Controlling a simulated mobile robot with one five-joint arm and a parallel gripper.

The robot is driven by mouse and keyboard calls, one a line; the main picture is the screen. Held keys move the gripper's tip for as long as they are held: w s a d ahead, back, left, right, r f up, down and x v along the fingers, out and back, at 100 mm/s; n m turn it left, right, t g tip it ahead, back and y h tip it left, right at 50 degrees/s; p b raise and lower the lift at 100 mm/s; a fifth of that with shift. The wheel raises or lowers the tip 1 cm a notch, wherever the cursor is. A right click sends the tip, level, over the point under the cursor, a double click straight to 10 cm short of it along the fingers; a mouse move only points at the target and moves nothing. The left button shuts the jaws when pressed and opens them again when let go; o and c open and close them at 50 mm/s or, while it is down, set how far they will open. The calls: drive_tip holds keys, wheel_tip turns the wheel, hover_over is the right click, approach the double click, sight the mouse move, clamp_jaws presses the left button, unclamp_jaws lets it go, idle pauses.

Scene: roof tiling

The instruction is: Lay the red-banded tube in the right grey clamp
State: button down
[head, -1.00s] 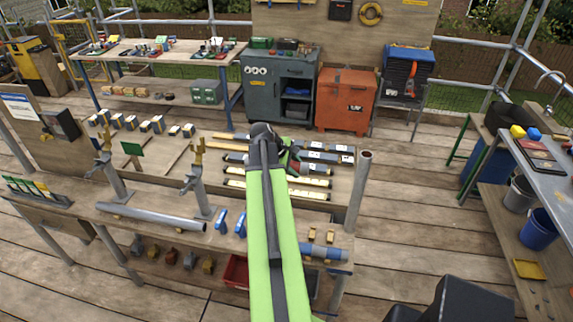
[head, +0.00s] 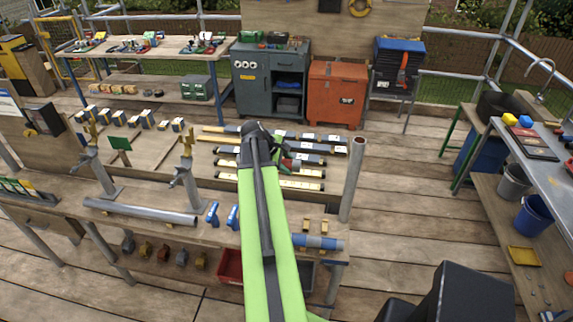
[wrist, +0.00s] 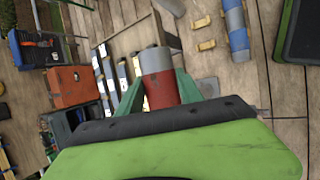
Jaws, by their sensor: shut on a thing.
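The red-banded tube (wrist: 160,90) shows in the wrist view with a grey end and a red band. My gripper (wrist: 158,98) is shut on it, with a green finger on each side. In the head view my green arm hides most of the gripper and tube; only a small red and green patch shows right of the arm end. The right grey clamp (head: 187,182) stands upright on the bench, left of my arm, with a yellowish top. The left grey clamp (head: 97,170) stands farther left. The held tube is apart from both clamps.
A grey tube (head: 140,212) lies along the bench front, and a blue-banded tube (head: 318,242) lies at the right. An upright grey post (head: 352,180) stands at the bench's right end. Blue clips (head: 212,213) and long levels (head: 283,172) lie near my arm.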

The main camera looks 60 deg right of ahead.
drive_tip(key=shift+f+b, duration=2)
drive_tip(key=shift+f, duration=0.25)
drive_tip(key=c, duration=0.7)
unclamp_jaws()
drive_tip(key=shift+r, duration=0.1)
drive_tip(key=p+v, duration=1.4)
drive_tip(key=v, duration=0.3)
drive_tip(key=shift+a+r, duration=0.1)
drive_tip(key=shift+r, duration=0.05)
